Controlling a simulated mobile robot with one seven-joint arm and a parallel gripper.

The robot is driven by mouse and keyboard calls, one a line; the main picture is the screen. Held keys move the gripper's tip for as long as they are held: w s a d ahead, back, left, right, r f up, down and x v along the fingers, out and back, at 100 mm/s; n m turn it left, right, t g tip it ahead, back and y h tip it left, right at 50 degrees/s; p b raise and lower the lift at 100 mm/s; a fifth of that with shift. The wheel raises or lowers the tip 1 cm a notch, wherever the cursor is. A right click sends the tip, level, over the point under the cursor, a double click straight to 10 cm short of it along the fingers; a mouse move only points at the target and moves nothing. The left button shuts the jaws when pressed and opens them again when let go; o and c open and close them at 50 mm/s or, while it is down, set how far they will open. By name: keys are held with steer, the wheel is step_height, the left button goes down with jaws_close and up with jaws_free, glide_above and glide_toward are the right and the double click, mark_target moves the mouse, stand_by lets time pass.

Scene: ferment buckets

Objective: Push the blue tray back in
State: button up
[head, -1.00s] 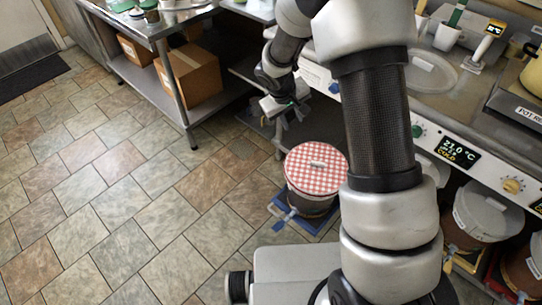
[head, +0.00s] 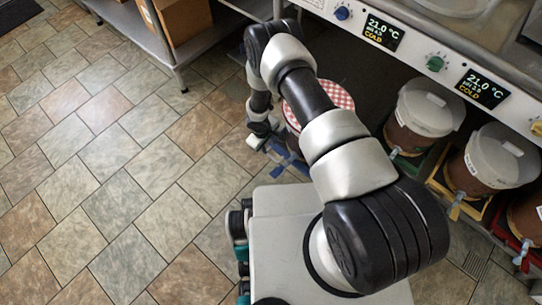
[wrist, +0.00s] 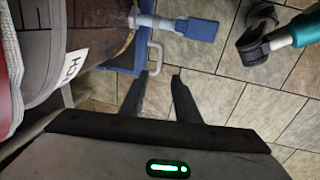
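The blue tray (head: 296,163) is on the floor in front of the counter, under a brown bucket with a red-checked lid (head: 337,94). My arm hides much of both in the head view. In the wrist view the tray's blue edge (wrist: 128,62) and its pale handle (wrist: 155,58) show beside the bucket (wrist: 95,28). A blue tap (wrist: 188,27) sticks out from the bucket over the handle. My gripper (wrist: 160,84) is open and empty, its two dark fingertips just short of the handle. In the head view my gripper (head: 258,137) is low, left of the tray.
More buckets with white lids stand under the counter to the right, on a green tray (head: 408,170), a yellow tray (head: 470,205) and a red tray (head: 512,250). A steel table (head: 165,45) stands at the upper left. The tiled floor (head: 120,180) at left is clear.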

mark_target(272, 157)
steer(key=f+b, duration=0.1)
steer(key=f, duration=0.3)
steer(key=w+d+f+b, duration=0.1)
steer(key=f+b, duration=0.1)
steer(key=f, duration=0.2)
steer(key=f+b, duration=0.1)
steer(key=f, duration=0.3)
steer(key=shift+w+d+f+b, duration=0.3)
steer(key=shift+w+b, duration=0.05)
steer(key=shift+b, duration=0.05)
jaws_close()
